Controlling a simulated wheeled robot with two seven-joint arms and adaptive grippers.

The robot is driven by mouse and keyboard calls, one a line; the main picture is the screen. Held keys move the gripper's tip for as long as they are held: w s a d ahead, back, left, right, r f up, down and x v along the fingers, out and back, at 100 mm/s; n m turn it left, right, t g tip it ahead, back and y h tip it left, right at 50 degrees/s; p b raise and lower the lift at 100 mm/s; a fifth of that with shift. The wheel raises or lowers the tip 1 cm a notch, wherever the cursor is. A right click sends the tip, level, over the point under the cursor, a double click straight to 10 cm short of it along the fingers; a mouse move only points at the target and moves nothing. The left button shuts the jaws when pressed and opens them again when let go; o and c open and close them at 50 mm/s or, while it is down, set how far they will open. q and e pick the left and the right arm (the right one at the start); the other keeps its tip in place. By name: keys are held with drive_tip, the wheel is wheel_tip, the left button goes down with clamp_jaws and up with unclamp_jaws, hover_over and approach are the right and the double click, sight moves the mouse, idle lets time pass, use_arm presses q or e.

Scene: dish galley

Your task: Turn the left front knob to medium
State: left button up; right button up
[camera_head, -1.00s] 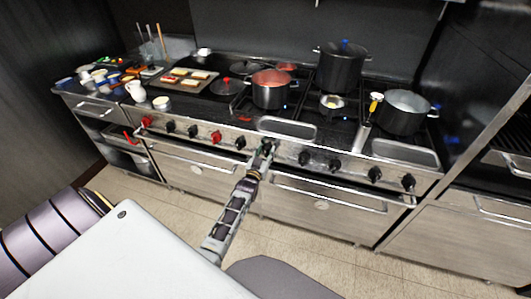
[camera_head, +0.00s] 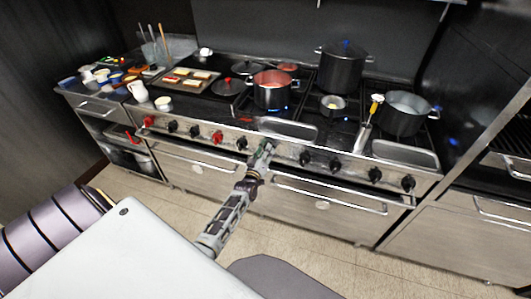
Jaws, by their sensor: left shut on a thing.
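The range front (camera_head: 285,153) carries a row of black and red knobs. My left gripper (camera_head: 264,152) reaches up from below to this panel, between a black knob (camera_head: 241,143) on its left and another black knob (camera_head: 304,158) on its right. It is shut on a knob, which its fingers hide, so the knob's pointer and setting cannot be read. A red-lined pot (camera_head: 271,92) stands on the burner behind and above it, with blue flame showing beneath. My right gripper is not in view.
A tall dark pot (camera_head: 341,68), a small pan (camera_head: 332,104) and a wide pot (camera_head: 404,112) stand on the cooktop. Oven handles (camera_head: 328,192) stick out below the knobs. A white jug (camera_head: 138,91) stands at the left. The floor in front is clear.

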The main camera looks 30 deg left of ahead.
use_arm(q)
drive_tip(key=n, duration=0.2)
drive_tip(key=shift+a+f+n, duration=0.15)
drive_tip(key=shift+f+n, duration=0.05)
drive_tip(key=shift+n, duration=0.2)
drive_tip(key=shift+f+n+b, duration=0.1)
drive_tip(key=shift+n+b, duration=0.35)
drive_tip(key=shift+n, duration=0.65)
drive_tip(key=shift+a+n, duration=0.1)
drive_tip(key=shift+n, duration=0.4)
drive_tip(key=shift+s, duration=0.1)
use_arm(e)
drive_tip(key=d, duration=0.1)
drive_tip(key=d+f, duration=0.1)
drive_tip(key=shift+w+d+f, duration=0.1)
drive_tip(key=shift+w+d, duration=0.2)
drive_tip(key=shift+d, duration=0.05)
use_arm(q)
drive_tip(key=shift+n, duration=0.3)
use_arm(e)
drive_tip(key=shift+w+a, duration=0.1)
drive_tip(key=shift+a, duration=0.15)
use_arm(q)
drive_tip(key=o, duration=1)
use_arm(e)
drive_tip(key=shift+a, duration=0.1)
